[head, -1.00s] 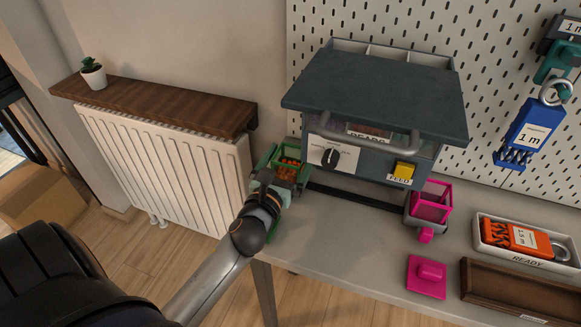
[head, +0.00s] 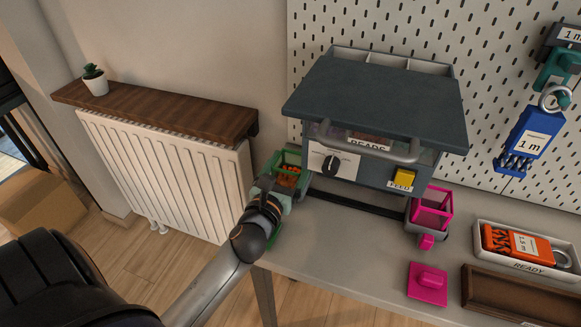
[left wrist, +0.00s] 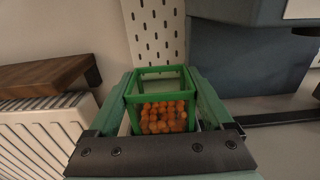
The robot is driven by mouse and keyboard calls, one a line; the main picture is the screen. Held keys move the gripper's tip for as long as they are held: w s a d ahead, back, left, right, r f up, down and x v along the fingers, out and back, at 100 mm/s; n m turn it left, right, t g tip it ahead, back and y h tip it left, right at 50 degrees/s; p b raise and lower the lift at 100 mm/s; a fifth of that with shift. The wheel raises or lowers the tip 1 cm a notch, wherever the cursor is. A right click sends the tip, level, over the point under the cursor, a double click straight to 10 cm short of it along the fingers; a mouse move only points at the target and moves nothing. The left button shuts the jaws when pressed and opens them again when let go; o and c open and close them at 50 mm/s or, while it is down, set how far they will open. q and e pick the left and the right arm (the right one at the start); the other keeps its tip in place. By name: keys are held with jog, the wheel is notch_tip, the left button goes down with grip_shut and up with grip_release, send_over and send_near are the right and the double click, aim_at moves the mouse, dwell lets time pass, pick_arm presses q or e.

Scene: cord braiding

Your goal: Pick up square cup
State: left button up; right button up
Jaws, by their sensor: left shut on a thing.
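A green square cup (head: 289,159) with a clear window and orange beads (head: 290,169) inside is at the left end of the workbench, beside the grey bead machine. My left gripper (head: 283,180) is shut on it. In the left wrist view the green cup (left wrist: 160,91) stands upright between the two fingers of the gripper (left wrist: 162,80), with the beads heaped in its lower part. I cannot tell whether its base touches the bench. A pink square cup (head: 432,205) stands at the other end of the dark rail. My right gripper is not in view.
The grey machine (head: 380,95) with a yellow FEED button (head: 403,177) stands close on the right. A pink lid (head: 428,283), a white READY tray (head: 528,266) and a brown tray (head: 515,297) lie farther right. A radiator (head: 170,170) is at left.

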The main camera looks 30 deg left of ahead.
pick_arm(q)
jog(key=r+p, duration=0.2)
jog(key=r, duration=0.2)
jog(key=shift+a, duration=0.2)
jog(key=s+a, duration=0.3)
jog(key=a, duration=0.5)
jog(key=s+a, duration=0.3)
jog(key=a, duration=0.5)
jog(key=shift+s+a+f, duration=0.2)
jog(key=shift+s+f, duration=0.05)
jog(key=shift+s, duration=0.15)
